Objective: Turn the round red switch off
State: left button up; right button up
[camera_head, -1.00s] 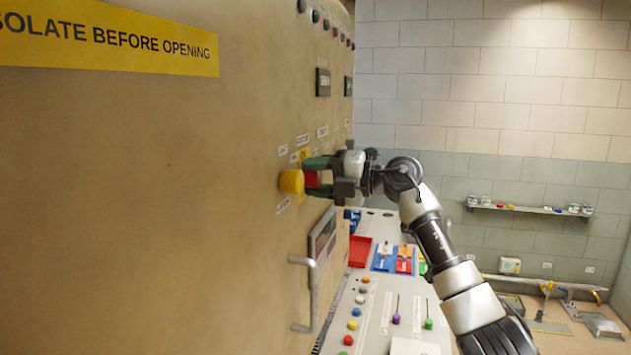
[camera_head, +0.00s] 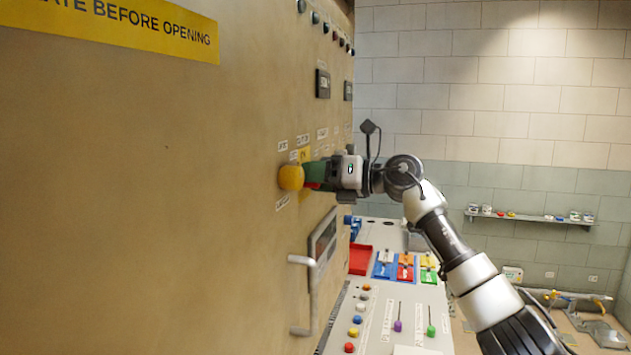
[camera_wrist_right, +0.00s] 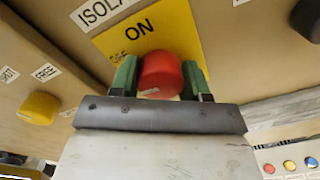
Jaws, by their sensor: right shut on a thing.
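The round red switch (camera_wrist_right: 160,75) is on the cabinet's yellow plate, below the word ON, in the right wrist view. My right gripper (camera_wrist_right: 161,80) has its green fingers on either side of the switch and is shut on it. In the head view the gripper (camera_head: 316,173) reaches the panel from the right, and only a small red part of the switch (camera_head: 313,186) shows beneath a green finger. My left gripper is not in view.
A yellow knob (camera_head: 291,177) sticks out just left of the gripper. A metal handle (camera_head: 303,262) stands out from the cabinet (camera_head: 150,200) below. A console (camera_head: 375,300) with buttons and levers lies underneath. There is open room right of the cabinet.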

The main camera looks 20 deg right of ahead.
jog(key=shift+a+f+n, duration=0.1)
jog(key=shift+f+n, duration=0.2)
jog(key=shift+n, duration=0.2)
jog(key=o, duration=0.7)
jog(key=shift+o, duration=1.2)
jog(key=shift+r, duration=0.15)
jog(key=b+v, duration=0.4)
jog(key=v, duration=0.7)
